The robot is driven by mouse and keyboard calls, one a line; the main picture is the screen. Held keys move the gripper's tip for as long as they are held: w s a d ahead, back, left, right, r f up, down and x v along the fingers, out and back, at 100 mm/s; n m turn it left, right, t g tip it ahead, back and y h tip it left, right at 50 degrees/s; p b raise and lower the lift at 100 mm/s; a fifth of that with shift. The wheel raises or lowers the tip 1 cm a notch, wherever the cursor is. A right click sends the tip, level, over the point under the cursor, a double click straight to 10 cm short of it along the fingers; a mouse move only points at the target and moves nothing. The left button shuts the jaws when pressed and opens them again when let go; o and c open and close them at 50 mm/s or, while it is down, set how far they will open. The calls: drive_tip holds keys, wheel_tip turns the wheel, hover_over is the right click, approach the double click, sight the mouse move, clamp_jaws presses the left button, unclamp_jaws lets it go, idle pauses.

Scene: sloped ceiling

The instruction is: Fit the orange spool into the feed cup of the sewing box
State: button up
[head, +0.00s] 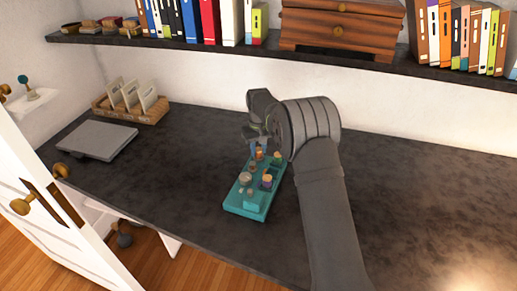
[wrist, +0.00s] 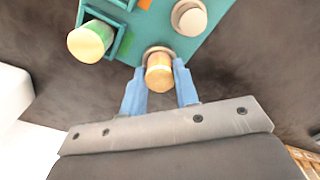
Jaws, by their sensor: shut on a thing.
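The teal sewing box (head: 232,207) lies on the dark desk; part of it shows in the wrist view (wrist: 211,42). My gripper (head: 258,147) is above its far end, and its blue fingers (wrist: 160,85) are closed on the sides of the orange spool (wrist: 159,76). The spool (head: 260,155) also shows small below the fingers in the head view. In the wrist view the spool overlaps a round, pale brownish rim at the box's edge, which looks like the feed cup (wrist: 152,50). I cannot tell whether the spool's lower end is inside it.
A yellowish-topped spool (wrist: 88,42) stands in a square compartment beside the held spool. A pale round piece (wrist: 189,17) is on the other side. A grey laptop-like slab (head: 97,141) and a card tray (head: 131,108) lie left. The desk's right side is clear; a shelf (head: 200,45) runs behind.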

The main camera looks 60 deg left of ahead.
sight(259, 149)
drive_tip(key=shift+f, duration=0.1)
drive_tip(key=o, duration=1)
drive_tip(key=shift+c, duration=0.2)
wheel_tip(259, 149, up, 12)
wheel_tip(259, 149, down, 13)
drive_tip(key=shift+r, duration=2.4)
